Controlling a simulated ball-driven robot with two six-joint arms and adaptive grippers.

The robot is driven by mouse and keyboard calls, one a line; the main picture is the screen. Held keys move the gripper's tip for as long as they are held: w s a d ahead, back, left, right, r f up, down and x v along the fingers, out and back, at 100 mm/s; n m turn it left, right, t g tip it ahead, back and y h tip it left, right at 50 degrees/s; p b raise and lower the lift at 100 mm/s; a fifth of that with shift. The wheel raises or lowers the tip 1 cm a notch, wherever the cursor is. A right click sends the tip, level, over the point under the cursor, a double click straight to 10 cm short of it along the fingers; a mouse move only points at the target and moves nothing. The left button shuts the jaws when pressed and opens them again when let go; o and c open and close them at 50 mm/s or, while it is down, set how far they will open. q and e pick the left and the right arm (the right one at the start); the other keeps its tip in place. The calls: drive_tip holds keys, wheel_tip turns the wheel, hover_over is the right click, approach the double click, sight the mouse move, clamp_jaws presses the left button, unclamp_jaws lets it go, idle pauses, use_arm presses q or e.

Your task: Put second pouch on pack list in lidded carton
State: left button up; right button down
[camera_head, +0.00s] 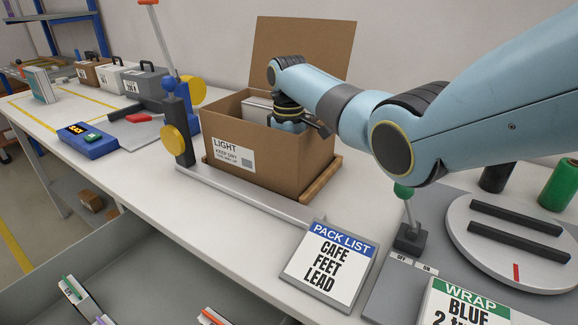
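The brown carton (235,137) stands on the table with a "LIGHT" label on its front. Its lid (325,45) stands open at the back. My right gripper (300,125) comes in from the right and points down at the carton's opening. Its fingertips are mostly hidden, and I cannot tell whether it holds anything. A pale flat thing (258,103) shows inside the carton at the left. My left gripper is not in view. No pouch name is readable.
A grey bin (150,262) at the front left holds several pale items with coloured edges (75,292). A metal rail with yellow discs (174,146) runs before the carton. A turntable (470,245) and wrap sign (465,305) are at the right. Cases stand at the back left.

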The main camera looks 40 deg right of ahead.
drive_tip(key=c, duration=0.9)
unclamp_jaws()
drive_tip(key=shift+f, duration=0.15)
wheel_tip(320, 180, up, 12)
drive_tip(key=shift+w+r+p, duration=0.1)
drive_tip(key=shift+r+p, duration=0.1)
drive_tip(key=shift+p, duration=0.1)
